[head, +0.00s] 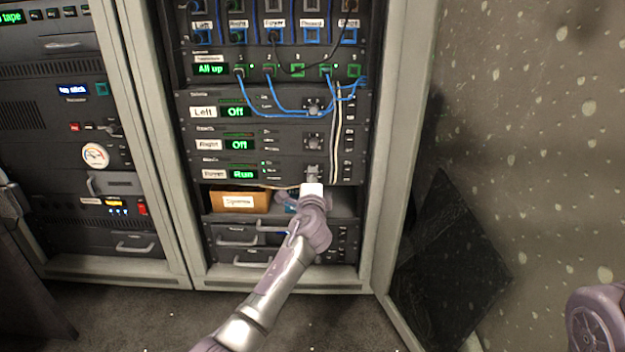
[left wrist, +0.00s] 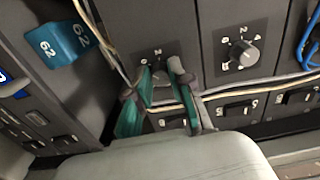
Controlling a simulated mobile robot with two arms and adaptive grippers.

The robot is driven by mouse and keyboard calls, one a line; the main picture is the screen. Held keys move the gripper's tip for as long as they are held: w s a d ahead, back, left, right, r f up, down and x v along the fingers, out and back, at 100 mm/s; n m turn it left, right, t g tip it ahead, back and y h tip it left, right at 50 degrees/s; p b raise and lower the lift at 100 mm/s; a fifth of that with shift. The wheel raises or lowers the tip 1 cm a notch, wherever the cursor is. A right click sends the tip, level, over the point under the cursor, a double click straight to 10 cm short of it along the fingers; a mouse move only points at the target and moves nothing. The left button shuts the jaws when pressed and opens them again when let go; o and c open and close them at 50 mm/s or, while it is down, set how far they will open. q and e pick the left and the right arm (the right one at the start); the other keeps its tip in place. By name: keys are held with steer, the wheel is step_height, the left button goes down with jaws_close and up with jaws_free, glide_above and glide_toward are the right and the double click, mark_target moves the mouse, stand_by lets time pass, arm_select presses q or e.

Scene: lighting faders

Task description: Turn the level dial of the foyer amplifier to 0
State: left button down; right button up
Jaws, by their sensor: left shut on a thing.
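The foyer amplifier (head: 272,174) is the lowest of three like units in the right rack; its small label is blurred and its green display reads "Run". My left gripper (head: 313,176) reaches up to its level dial (head: 313,168). In the left wrist view the green-padded fingers of my left gripper (left wrist: 160,76) are shut on the dial (left wrist: 160,82), one on each side. The fingers partly hide the dial and its scale, so I cannot read its setting.
The amplifier marked "Right" (head: 262,143), display "Off", is just above; its dial (left wrist: 243,55) shows beside my fingers. Pale cables (head: 337,130) hang right of the dials. A brown box (head: 240,201) and a blue box marked 62 (left wrist: 62,43) are close by.

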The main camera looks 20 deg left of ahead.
arm_select(q)
steer(key=shift+f, duration=0.1)
steer(key=c, duration=1)
jaws_free()
steer(key=shift+c, duration=0.2)
steer(key=shift+s, duration=0.15)
steer(key=v, duration=1.1)
steer(key=shift+s, duration=0.35)
steer(key=shift+d, duration=0.15)
